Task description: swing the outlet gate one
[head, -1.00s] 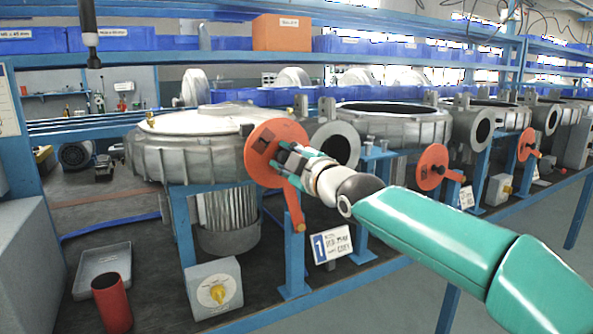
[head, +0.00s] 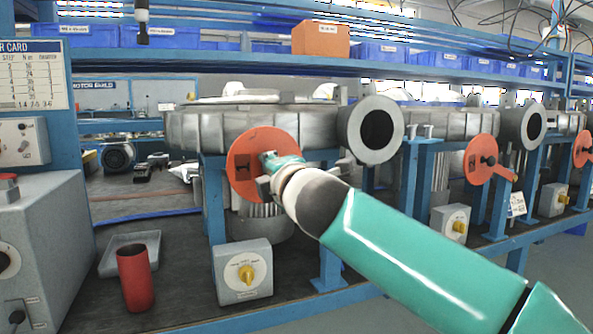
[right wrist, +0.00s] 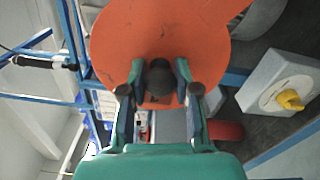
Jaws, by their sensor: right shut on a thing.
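The orange disc of outlet gate one (head: 242,178) stands left of and below the round grey outlet (head: 357,136), whose dark bore is uncovered. My right gripper (head: 268,164) reaches across the disc's face from the right. In the right wrist view the orange disc (right wrist: 145,38) fills the top, and my right gripper (right wrist: 160,88) is shut on its black knob (right wrist: 159,77). The gate's lever and pivot are mostly hidden behind my arm in the head view. My left gripper is not in view.
A grey box with a yellow knob (head: 231,283) stands below the disc. A red cylinder (head: 134,272) and grey tray (head: 112,259) are at left. A second orange gate (head: 476,165) is at right. A blue shelf beam (head: 300,67) crosses above.

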